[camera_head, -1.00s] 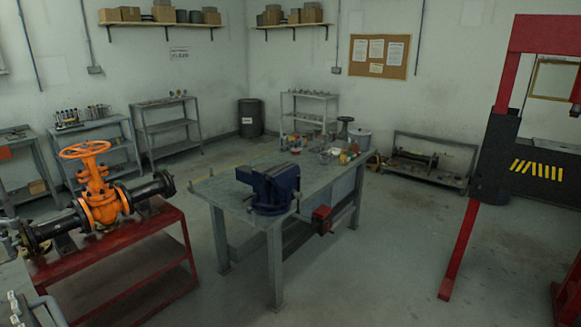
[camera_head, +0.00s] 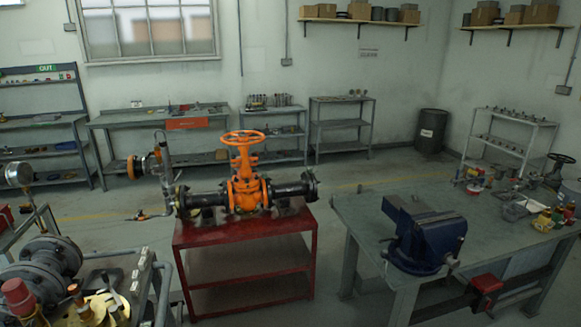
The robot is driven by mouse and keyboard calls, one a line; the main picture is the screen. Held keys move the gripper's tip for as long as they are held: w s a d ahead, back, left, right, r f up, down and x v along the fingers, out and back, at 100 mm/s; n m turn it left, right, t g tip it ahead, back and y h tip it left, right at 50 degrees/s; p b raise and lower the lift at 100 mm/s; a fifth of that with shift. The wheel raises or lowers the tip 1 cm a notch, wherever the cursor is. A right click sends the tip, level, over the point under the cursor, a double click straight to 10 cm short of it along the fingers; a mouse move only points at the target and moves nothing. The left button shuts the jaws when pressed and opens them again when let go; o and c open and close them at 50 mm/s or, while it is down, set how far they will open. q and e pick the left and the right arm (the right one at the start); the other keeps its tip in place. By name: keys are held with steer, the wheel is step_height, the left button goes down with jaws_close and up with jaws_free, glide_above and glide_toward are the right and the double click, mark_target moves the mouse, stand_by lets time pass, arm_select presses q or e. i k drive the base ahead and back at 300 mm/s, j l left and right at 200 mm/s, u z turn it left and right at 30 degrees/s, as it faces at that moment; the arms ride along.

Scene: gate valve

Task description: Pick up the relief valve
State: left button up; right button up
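I cannot tell for certain which item is the relief valve. At the lower left, a brass fitting with a red cap (camera_head: 18,298) stands near other small brass fittings (camera_head: 78,295) and grey flanged pipework (camera_head: 40,265). Several small brass, green and red fittings (camera_head: 552,220) lie on the right end of the grey workbench (camera_head: 375,215), too small to identify. An orange gate valve (camera_head: 247,185) with a handwheel sits between black pipe flanges on a red stand (camera_head: 225,235). Neither of my grippers shows in this view.
A blue vise (camera_head: 425,238) is bolted to the workbench. A pressure gauge (camera_head: 19,174) rises at the left. Grey shelves (camera_head: 342,125) and a dark drum (camera_head: 431,130) line the back wall. Open floor (camera_head: 325,205) lies between the red stand and the workbench.

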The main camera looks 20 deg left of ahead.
mark_target(84, 310)
steer(key=i+u, duration=0.15)
steer(key=u, duration=0.25)
steer(key=i+l+u, duration=0.1)
steer(key=u, duration=0.25)
steer(key=i+l+u, duration=0.15)
steer(key=u, duration=0.25)
steer(key=i+l+u, duration=0.15)
steer(key=u, duration=0.25)
steer(key=i+l+u, duration=0.2)
steer(key=u, duration=0.15)
steer(key=i+l+u, duration=0.3)
steer(key=l+u, duration=0.35)
